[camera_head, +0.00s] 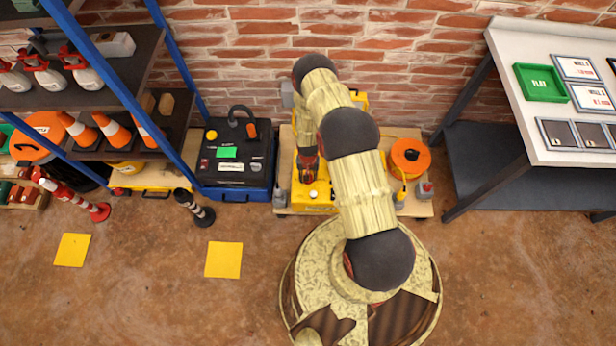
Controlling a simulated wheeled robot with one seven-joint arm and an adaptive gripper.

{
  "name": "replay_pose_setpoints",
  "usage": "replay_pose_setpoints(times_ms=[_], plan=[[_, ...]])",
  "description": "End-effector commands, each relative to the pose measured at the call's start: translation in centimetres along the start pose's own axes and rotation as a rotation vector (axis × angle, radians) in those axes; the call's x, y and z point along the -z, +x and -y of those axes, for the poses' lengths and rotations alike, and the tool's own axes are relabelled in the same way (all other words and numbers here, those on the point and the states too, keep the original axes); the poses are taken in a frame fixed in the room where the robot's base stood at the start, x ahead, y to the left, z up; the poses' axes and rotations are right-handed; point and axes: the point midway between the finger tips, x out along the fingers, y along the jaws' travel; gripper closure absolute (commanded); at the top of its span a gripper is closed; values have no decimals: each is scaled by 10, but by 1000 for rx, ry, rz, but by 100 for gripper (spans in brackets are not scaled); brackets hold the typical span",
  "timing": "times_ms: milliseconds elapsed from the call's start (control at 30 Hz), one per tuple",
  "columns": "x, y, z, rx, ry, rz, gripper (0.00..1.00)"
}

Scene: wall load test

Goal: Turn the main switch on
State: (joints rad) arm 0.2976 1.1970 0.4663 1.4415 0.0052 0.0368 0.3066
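A yellow box-like unit (318,196) stands on a wooden board against the brick wall, partly hidden behind my arm. A white round part shows low on its front. My arm reaches up from its round base and bends down over this unit. A dark and red part (307,165) shows at the unit, below the arm's far bend; I cannot tell whether it is my gripper or part of the unit. My gripper's fingers cannot be made out. I cannot pick out the main switch or its position.
An orange reel (410,157) sits at the right of the wooden board (385,208). A black and blue case (235,160) stands left of it. A blue-framed shelf (130,95) is at left, a white-topped table (540,120) at right. The front floor is mostly clear.

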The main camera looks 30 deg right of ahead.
Motion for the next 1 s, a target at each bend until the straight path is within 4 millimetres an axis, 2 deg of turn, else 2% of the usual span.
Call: replay_pose_setpoints(times_ms=[133,267,700,833,1000], plan=[[1,-5,0,0,0,-1,70],[1,-18,0,0,0,-1,70],[1,-92,0,0,0,-2,70],[1,-107,0,1,0,-2,70],[0,-118,0,0,0,1,70]])
